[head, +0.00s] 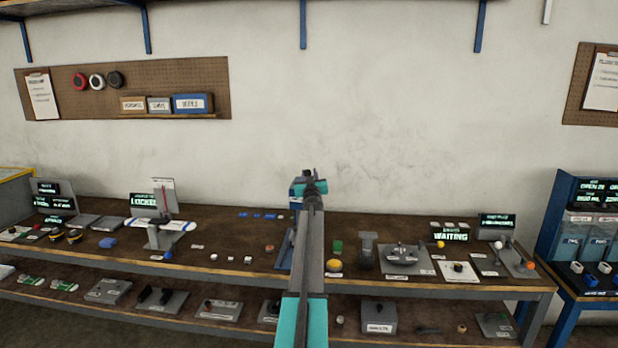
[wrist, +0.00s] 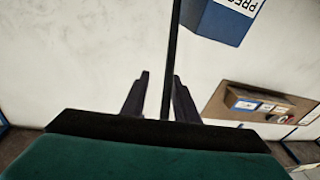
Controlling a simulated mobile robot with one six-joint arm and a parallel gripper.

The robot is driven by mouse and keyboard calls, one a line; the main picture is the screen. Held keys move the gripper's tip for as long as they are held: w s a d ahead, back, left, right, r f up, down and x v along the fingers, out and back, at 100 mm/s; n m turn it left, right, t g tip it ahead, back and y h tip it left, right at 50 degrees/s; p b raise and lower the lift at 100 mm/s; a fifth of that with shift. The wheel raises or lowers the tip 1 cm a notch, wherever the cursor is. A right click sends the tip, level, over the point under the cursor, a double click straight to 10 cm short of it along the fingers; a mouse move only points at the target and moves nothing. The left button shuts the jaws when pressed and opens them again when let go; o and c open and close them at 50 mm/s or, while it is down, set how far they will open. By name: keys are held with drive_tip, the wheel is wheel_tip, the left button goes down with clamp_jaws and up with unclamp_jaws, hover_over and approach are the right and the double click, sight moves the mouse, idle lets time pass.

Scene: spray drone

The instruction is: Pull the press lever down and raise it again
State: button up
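In the wrist view, the blue press head (wrist: 222,20), with a white label, is at the top right. A thin dark bar (wrist: 173,50), seemingly the press lever, runs down between the two fingers of my gripper (wrist: 161,74). The fingers are apart. A clear gap lies on the bar's left; it is close to the right finger, and I cannot tell if they touch.
The brown workbench (head: 225,262) holds small parts and fixtures on both sides of my arm. A stand with a white piece (head: 160,225) is to the left and a grey fixture (head: 405,258) to the right. The wall above is clear around my gripper.

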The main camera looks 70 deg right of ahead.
drive_tip(key=shift+a, duration=0.1)
drive_tip(key=shift+w+a, duration=0.1)
drive_tip(key=shift+a, duration=0.05)
drive_tip(key=shift+v, duration=0.8)
drive_tip(key=b+v, duration=0.1)
drive_tip(key=v, duration=1.1)
drive_tip(key=shift+s+b, duration=0.2)
drive_tip(key=shift+b, duration=0.15)
drive_tip(key=shift+r, duration=0.1)
